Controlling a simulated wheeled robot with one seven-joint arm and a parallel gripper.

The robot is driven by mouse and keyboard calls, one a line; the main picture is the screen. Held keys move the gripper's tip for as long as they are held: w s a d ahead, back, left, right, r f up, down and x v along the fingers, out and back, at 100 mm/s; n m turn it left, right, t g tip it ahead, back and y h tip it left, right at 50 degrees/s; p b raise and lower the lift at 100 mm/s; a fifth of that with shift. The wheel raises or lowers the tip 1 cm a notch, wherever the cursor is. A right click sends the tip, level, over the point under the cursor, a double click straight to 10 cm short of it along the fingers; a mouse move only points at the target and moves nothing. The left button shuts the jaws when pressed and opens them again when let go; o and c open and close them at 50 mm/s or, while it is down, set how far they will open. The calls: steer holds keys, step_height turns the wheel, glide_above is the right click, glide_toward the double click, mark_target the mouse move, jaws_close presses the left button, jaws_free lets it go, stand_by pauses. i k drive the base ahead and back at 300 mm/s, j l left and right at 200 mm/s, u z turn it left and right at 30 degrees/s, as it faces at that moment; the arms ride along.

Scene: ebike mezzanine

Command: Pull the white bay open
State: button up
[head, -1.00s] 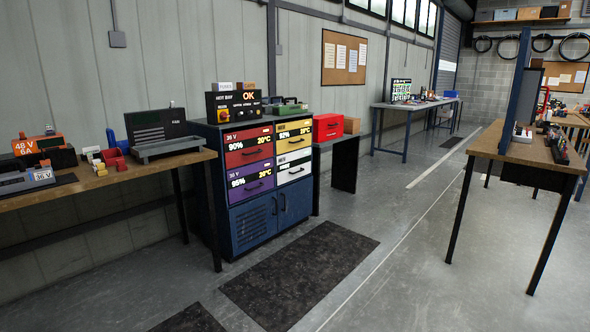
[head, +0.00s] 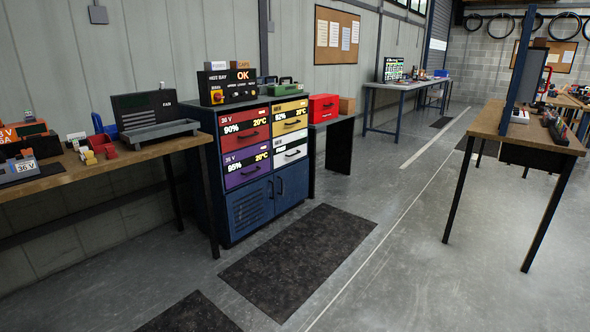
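The white bay (head: 290,154) is the lower right drawer front of a dark blue cabinet (head: 250,210), with a dark handle on its face. It looks shut, flush with its neighbours. The yellow bay (head: 290,122) is above it, the red bay (head: 243,137) is up and left, and the purple bay (head: 248,172) is to its left. Two blue doors are below. My gripper is not in view.
A workbench (head: 150,153) stands close at the cabinet's left. A small dark table (head: 338,148) with a red box (head: 323,107) stands at its right. A dark floor mat (head: 297,258) lies in front on clear floor. Another bench (head: 480,125) stands at the right.

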mark_target(289, 148)
steer(key=i, duration=4.75)
steer(key=i+u, duration=0.25)
steer(key=i+l+u, duration=0.25)
steer(key=i, duration=0.2)
